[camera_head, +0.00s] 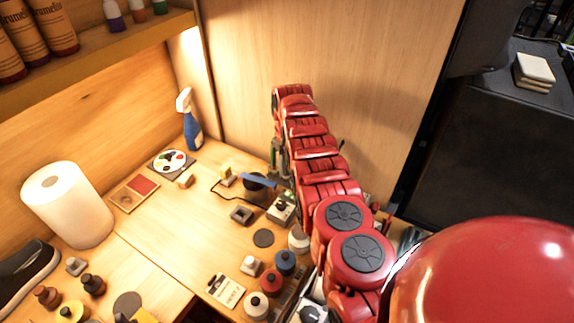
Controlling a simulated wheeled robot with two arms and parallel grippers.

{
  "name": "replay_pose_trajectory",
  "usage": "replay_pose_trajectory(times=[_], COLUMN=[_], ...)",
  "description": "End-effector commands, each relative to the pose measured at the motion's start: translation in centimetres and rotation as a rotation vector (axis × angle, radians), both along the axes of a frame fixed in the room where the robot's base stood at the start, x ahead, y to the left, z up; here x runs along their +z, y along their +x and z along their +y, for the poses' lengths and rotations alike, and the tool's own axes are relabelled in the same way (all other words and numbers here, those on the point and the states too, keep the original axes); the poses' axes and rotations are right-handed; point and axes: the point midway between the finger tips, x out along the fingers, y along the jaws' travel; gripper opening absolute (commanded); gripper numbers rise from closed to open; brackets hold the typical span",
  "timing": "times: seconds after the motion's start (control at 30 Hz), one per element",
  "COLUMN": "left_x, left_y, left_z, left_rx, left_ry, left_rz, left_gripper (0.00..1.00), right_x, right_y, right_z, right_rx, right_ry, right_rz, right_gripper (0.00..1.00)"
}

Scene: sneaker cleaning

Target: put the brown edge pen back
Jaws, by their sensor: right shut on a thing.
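My right arm (322,165) reaches from the lower right over the right side of the wooden table to the back panel. Its far end (290,97) is above the table's back right part. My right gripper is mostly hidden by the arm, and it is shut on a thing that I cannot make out. I cannot pick out the brown edge pen. A few thin upright things (382,222) show just right of the arm, partly covered by it. My left gripper is not in view.
Several small bottles and jars (271,281) stand left of my arm. A blue spray bottle (190,121) stands at the back, and a paper roll (68,205) at the left. A shelf (110,52) with bottles overhangs the upper left. The table's middle (170,238) is mostly clear.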

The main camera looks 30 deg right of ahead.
Motion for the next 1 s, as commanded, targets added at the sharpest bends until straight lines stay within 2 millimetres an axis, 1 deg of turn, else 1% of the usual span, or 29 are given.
replay_pose_trajectory(times=[0.07, 0.1, 0.23, 0.27, 0.57, 0.63, 0.73, 0.87, 0.93, 1.0], left_x=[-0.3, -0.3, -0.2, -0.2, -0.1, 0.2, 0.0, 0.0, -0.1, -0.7], left_y=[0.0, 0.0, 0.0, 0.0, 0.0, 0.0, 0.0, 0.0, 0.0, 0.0], left_z=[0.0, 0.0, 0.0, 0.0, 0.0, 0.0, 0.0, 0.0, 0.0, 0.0], left_rx=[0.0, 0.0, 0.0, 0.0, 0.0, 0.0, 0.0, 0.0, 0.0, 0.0], left_ry=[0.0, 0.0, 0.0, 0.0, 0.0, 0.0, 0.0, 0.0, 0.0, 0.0], left_rz=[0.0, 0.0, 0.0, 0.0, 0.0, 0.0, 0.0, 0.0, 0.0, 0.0], left_gripper=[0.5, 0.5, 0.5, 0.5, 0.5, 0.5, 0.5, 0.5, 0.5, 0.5], right_x=[-0.4, -0.3, -0.2, -0.2, -0.1, 0.2, 0.7, 2.2, 3.3, 4.9], right_y=[0.0, 0.0, 0.0, 0.0, 0.0, 0.0, 0.1, 0.2, 0.0, 0.2], right_z=[0.0, 0.0, 0.0, 0.0, 0.0, 0.0, 0.0, 0.0, 0.1, -0.1], right_rx=[0.0, 0.0, 0.0, 0.0, 0.0, 0.0, -0.001, 0.0, 0.001, 0.0], right_ry=[0.0, 0.0, 0.0, 0.0, 0.0, 0.0, -0.001, -0.002, -0.002, -0.002], right_rz=[0.0, 0.0, 0.0, 0.0, 0.0, 0.0, -0.002, -0.005, -0.003, -0.007], right_gripper=[0.0, 0.29, 0.52, 0.55, 0.55, 0.55, 0.55, 0.55, 0.55, 0.55])
